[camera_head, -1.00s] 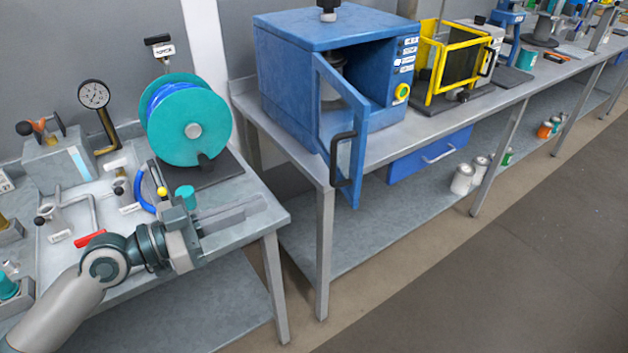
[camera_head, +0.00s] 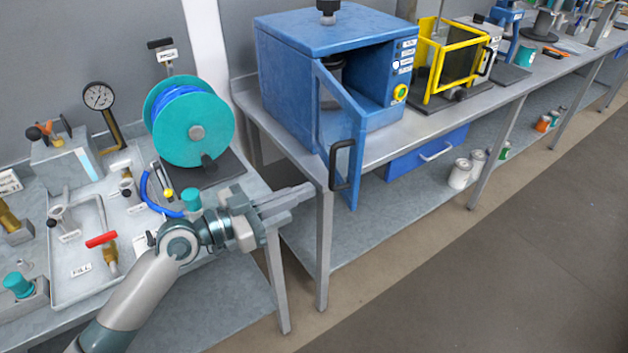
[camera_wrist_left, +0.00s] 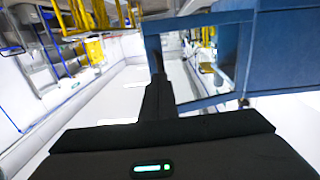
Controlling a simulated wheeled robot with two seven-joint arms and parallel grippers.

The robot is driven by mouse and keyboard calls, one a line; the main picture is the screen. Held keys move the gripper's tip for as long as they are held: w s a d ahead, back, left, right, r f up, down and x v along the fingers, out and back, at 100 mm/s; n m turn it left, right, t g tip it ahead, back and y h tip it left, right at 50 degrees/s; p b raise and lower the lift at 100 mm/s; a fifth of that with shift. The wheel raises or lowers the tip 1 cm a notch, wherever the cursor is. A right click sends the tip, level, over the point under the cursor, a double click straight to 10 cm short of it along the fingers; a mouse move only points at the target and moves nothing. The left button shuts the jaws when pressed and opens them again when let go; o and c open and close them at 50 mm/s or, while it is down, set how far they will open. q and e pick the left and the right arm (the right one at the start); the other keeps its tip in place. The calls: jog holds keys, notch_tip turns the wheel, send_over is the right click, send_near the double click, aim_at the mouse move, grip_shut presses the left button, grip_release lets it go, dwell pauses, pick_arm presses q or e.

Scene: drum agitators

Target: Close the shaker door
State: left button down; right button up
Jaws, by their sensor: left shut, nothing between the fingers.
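The shaker appears to be the blue cabinet (camera_head: 290,75) on the middle bench. Its blue-framed door (camera_head: 357,165) stands open, swung out past the bench's front edge, with a black handle (camera_head: 340,165) on it. Through the opening, a dark cylindrical part (camera_head: 332,80) shows inside. My left gripper (camera_head: 308,192) is shut and empty, its fingertips just left of the door's lower part and below the handle. Contact with the door cannot be told. In the left wrist view, the dark fingers (camera_wrist_left: 158,95) point forward, with the blue door frame (camera_wrist_left: 200,20) ahead and to the right. My right gripper is out of view.
A yellow-framed machine (camera_head: 458,60) stands right of the blue cabinet. A teal reel (camera_head: 190,120) and a tray (camera_head: 85,280) with fittings sit on the left bench. A blue drawer (camera_head: 425,152) hangs below the middle bench. The floor (camera_head: 480,280) in front is clear.

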aim_at(330, 182)
pick_arm(q)
jog(key=shift+p+x, duration=0.7)
jog(key=shift+x, duration=1.1)
